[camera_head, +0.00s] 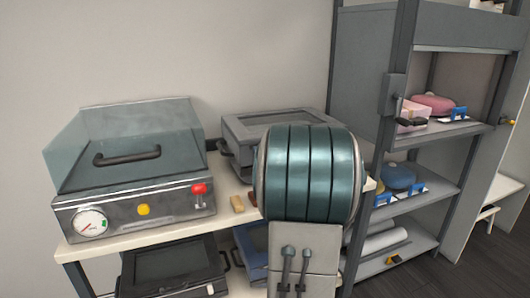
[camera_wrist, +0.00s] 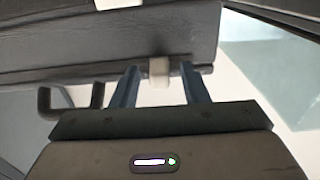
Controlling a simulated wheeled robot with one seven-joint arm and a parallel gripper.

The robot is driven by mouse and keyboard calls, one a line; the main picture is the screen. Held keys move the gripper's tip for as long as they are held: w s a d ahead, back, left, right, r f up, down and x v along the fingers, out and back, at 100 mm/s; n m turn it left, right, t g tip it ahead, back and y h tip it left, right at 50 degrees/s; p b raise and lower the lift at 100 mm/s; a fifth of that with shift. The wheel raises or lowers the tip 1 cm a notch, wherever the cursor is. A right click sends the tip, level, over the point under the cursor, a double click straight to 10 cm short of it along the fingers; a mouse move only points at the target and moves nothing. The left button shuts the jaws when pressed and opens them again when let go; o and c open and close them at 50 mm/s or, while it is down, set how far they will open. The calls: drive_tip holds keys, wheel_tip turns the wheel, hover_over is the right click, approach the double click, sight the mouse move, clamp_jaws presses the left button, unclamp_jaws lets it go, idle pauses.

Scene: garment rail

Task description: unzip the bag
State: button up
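I cannot make out a bag with a zip for certain. A rounded pink item (camera_head: 432,103) and a rounded blue item (camera_head: 397,177) lie on the shelves at the right in the head view; I cannot tell whether they are bags. In the wrist view my gripper (camera_wrist: 160,84) has its two bluish fingers apart. A small whitish piece (camera_wrist: 158,70) shows between the fingertips, against a dark bar on a grey panel, with gaps on both sides. In the head view my own arm covers the middle, and the fingers are hidden.
A machine (camera_head: 140,205) with a clear lid, gauge and red knob stands on the pale table (camera_head: 160,240). A grey box (camera_head: 245,130) stands behind my arm. A dark grey shelf unit (camera_head: 395,95) rises at the right. Dark floor (camera_head: 490,245) is clear at the far right.

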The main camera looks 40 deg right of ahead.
drive_tip(key=v, duration=1.3)
drive_tip(key=shift+s, duration=0.4)
drive_tip(key=shift+a, duration=0.1)
